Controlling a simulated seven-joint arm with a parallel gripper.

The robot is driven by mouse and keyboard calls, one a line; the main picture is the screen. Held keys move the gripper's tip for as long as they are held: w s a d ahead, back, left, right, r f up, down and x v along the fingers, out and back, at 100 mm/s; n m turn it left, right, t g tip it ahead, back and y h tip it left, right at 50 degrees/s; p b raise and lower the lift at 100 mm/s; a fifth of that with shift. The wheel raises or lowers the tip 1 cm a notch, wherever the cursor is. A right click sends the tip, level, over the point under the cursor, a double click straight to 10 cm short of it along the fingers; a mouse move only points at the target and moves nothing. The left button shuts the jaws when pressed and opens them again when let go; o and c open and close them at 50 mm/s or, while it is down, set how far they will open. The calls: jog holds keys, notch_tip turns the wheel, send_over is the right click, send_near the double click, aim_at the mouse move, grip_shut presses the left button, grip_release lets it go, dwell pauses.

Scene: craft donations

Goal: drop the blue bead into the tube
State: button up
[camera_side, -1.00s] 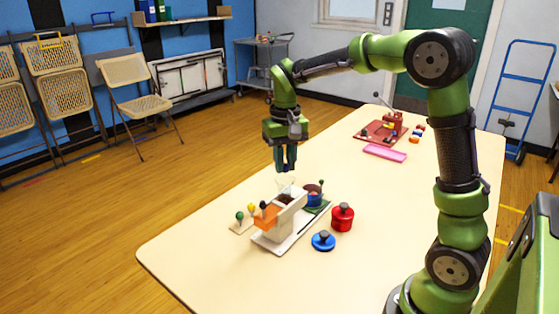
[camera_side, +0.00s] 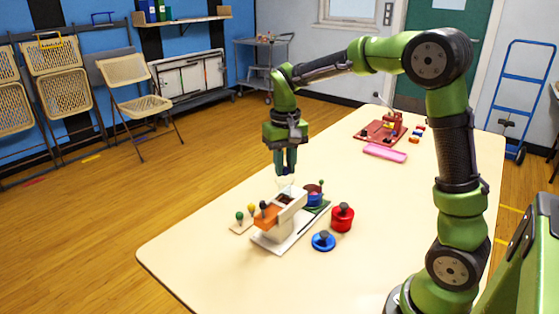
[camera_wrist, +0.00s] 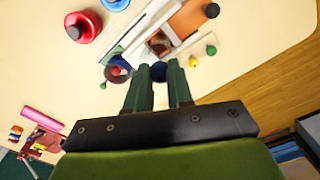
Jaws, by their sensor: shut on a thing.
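My gripper (camera_side: 286,171) points down above the white stand (camera_side: 284,239) on the table. In the wrist view my gripper (camera_wrist: 159,67) has a dark blue round thing, the blue bead (camera_wrist: 159,72), between its fingertips. A faint, see-through thing, which looks like the clear tube (camera_side: 285,184), stands just under the fingertips at the back of the white stand. The bead appears to be above it, but I cannot tell how well they line up. The tube is not clear in the wrist view.
The stand has an orange part (camera_side: 267,217). A brown bowl with blue in it (camera_side: 313,197), a red knobbed pot (camera_side: 342,218), a blue knobbed disc (camera_side: 323,241) and small coloured balls (camera_side: 240,216) stand close around. A pink tray (camera_side: 385,153) lies farther back. The table front is clear.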

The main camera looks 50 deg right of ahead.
jog(key=shift+f, duration=0.2)
jog(key=shift+f, duration=0.45)
jog(key=o, duration=0.9)
jog(key=shift+r, duration=0.1)
jog(key=shift+r, duration=3.7)
